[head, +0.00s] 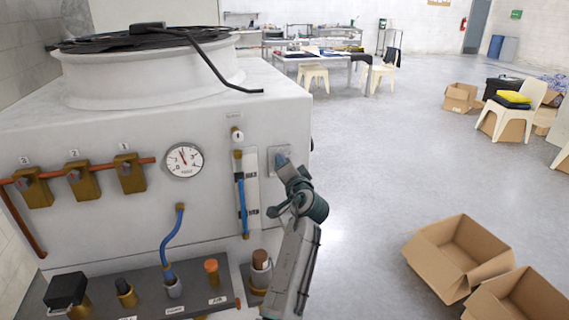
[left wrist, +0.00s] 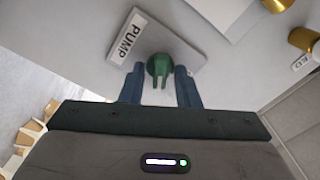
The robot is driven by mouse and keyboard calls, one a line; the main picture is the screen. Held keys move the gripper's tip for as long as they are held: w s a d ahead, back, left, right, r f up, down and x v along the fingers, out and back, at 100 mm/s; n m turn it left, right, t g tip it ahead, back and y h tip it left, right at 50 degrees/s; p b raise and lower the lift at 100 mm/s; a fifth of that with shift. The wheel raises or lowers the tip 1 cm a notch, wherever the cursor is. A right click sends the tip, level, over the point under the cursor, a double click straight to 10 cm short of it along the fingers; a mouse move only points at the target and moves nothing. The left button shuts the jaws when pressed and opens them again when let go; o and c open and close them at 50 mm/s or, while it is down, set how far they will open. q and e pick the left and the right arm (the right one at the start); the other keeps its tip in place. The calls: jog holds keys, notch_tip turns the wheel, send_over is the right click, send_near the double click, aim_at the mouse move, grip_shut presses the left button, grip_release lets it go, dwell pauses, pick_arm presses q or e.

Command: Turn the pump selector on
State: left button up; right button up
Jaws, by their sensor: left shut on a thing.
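The pump selector is a green knob (left wrist: 160,66) on a grey plate (left wrist: 182,40) with a white PUMP label (left wrist: 126,38), seen in the left wrist view. In that view my left gripper (left wrist: 160,84) has one blue finger on each side of the knob and is shut on it. In the head view my left gripper (head: 281,162) reaches up to the grey plate (head: 287,151) on the right part of the washer's front panel. The knob is hidden there by the gripper. My right gripper is in neither view.
The white washer (head: 110,215) carries a gauge (head: 184,160), a blue tube gauge (head: 241,190) and several brass valves (head: 129,174) on its front. A grey shelf with fittings juts out below. Open cardboard boxes (head: 459,255) lie on the floor at right.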

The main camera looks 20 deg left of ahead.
pick_arm(q)
jog(key=m+p, duration=0.3)
jog(key=m, duration=0.2)
jog(key=shift+m, duration=0.4)
dwell(0.4)
jog(key=o, duration=0.6)
jog(key=shift+w+f, duration=0.1)
